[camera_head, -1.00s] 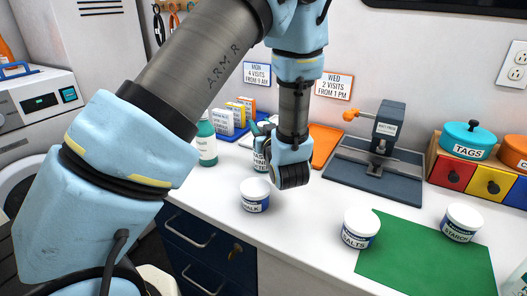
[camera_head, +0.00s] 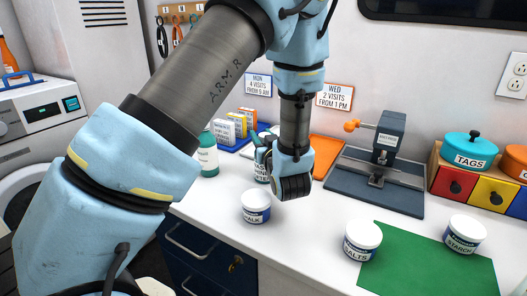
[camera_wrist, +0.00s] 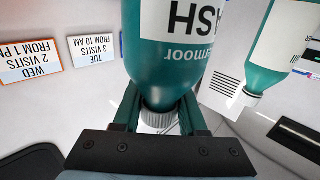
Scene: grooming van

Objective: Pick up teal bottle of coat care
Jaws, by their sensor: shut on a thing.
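My gripper (camera_head: 264,150) is shut around the neck of a teal bottle (camera_head: 262,172), just below its cap. In the head view my wrist hides much of this bottle. In the wrist view my gripper's fingers (camera_wrist: 161,105) stand on both sides of the held teal bottle (camera_wrist: 165,65), which has a white label and a pale ribbed cap. The label shows only in part, and I cannot read coat care on it. A second teal bottle (camera_head: 208,158) with a white label stands on the counter to the left; it also shows at the right of the wrist view (camera_wrist: 262,72).
A chalk jar (camera_head: 256,208) stands close in front of the held bottle. A blue tray (camera_head: 232,141) with boxes and an orange mat (camera_head: 326,150) lie behind. A press (camera_head: 382,170), a green mat (camera_head: 425,265) and more jars are on the right.

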